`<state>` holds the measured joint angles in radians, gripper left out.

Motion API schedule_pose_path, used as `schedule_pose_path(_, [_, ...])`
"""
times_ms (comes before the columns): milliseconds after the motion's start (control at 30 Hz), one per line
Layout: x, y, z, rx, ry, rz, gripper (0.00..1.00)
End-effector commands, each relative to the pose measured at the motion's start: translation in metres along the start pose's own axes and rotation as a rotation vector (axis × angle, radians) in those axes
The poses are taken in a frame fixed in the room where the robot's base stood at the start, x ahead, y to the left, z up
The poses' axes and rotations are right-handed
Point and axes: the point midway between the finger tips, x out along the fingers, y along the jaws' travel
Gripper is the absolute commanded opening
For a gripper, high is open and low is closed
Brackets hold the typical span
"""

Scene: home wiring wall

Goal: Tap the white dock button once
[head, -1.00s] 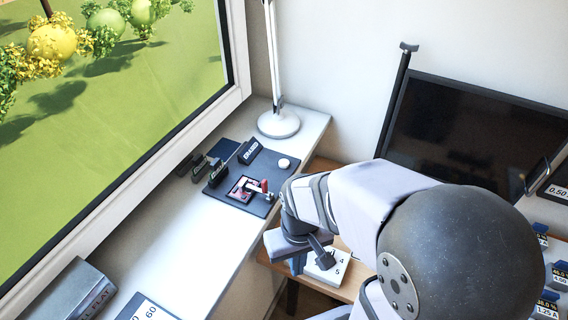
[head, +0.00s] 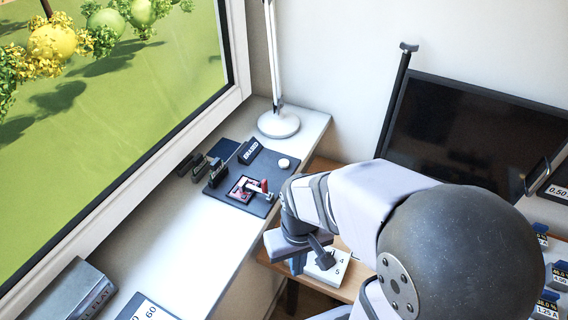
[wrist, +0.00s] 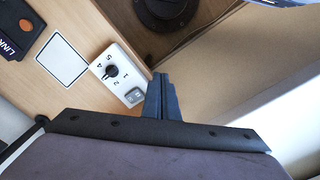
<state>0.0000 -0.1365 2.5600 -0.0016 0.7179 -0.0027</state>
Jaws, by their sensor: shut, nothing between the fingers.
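My gripper (wrist: 161,76) is shut and empty, with its two dark fingers together. In the wrist view its tips show just right of a white plate (wrist: 104,62) with a black knob (wrist: 111,71), printed numbers and a grey rocker switch (wrist: 133,96). In the head view my gripper (head: 298,265) hangs beside that white plate (head: 335,270), partly covering it. A small round white piece (head: 284,163), which looks like a button, sits on the dark mat (head: 259,206) on the white sill, up and left of my gripper. I cannot read a dock label on it.
The mat also holds a board with a red-handled part (head: 262,187) and a dark labelled block (head: 249,151). A lamp base (head: 278,124) stands behind. In the wrist view, a dark LINK device (wrist: 18,27) and a blank white panel (wrist: 62,60) lie left of the plate.

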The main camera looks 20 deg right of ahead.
Motion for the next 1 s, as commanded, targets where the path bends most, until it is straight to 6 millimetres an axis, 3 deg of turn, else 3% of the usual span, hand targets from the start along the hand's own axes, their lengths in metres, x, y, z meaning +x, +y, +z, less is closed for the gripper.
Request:
schedule_pose_path(267, [-0.01, 0.006, 0.0, 0.028, -0.002, 0.0, 0.0])
schedule_pose_path(633, [-0.047, 0.05, 0.017, 0.259, -0.141, -0.025, 0.0])
schedule_pose_path(767, [-0.064, 0.055, -0.013, 0.495, -0.137, -0.133, 0.0])
schedule_pose_path(1000, [-0.082, 0.055, -0.099, 0.912, -0.033, -0.353, 0.0])
